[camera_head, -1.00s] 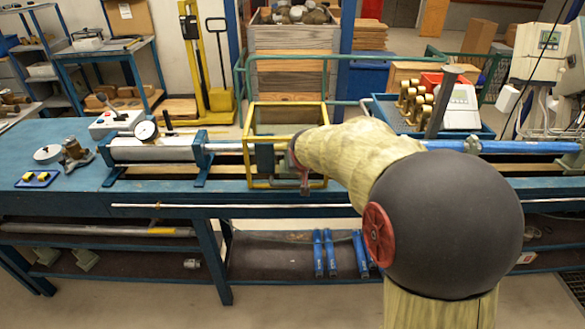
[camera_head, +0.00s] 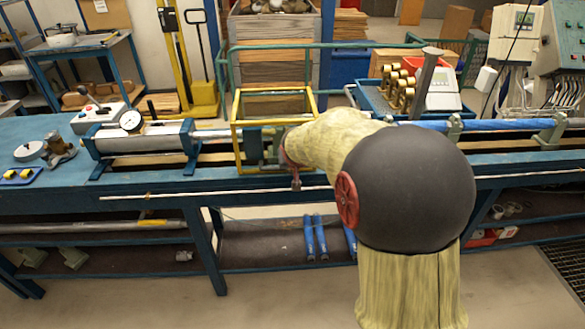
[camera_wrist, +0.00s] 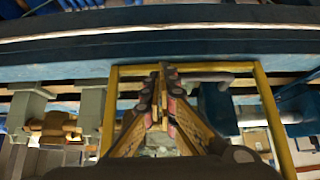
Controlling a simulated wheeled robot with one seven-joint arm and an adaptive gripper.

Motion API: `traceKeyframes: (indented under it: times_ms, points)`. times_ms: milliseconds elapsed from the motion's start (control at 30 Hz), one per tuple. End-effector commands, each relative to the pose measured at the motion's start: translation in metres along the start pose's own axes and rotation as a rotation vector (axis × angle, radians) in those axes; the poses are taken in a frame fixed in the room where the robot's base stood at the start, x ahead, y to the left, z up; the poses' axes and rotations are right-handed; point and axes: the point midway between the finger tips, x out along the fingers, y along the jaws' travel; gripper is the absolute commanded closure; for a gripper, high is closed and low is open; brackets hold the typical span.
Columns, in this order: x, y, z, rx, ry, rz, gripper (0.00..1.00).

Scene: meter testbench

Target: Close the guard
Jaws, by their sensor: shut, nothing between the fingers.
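The guard appears to be the yellow box frame (camera_head: 236,105) standing on the long blue bench, around the pipe line and a green-grey fitting (camera_head: 251,148). I cannot tell from its open bars how far it is closed. My gripper (camera_head: 296,184) is shut and empty, low at the front right of the frame; my arm hides part of that side. In the wrist view the shut fingertips (camera_wrist: 161,70) are at the yellow bar (camera_wrist: 210,67) of the frame, overlapping it in the picture. I cannot tell whether they touch it.
A dial gauge (camera_head: 131,121) and grey cylinder (camera_head: 150,142) lie left of the frame. A blue pipe (camera_head: 495,125) runs right on supports. A blue tray (camera_head: 372,101) with brass fittings stands behind. A thin rod (camera_head: 150,196) runs along the bench's front.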

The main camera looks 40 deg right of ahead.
Motion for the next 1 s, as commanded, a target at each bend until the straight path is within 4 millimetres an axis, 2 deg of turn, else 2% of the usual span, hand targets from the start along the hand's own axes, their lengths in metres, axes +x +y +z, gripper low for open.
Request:
traceKeyframes:
  times_ms: [167,300,400,700,1000]
  points:
    - [-0.013,-0.003,-0.018,-0.001,0.003,-0.002,1.00]
    - [-0.029,-0.006,-0.041,-0.002,0.002,-0.002,1.00]
    - [-0.036,-0.006,-0.015,-0.004,0.001,-0.002,1.00]
    - [-0.062,-0.006,0.029,-0.003,0.002,-0.003,1.00]
    - [-0.074,-0.006,0.050,-0.003,0.002,-0.003,1.00]
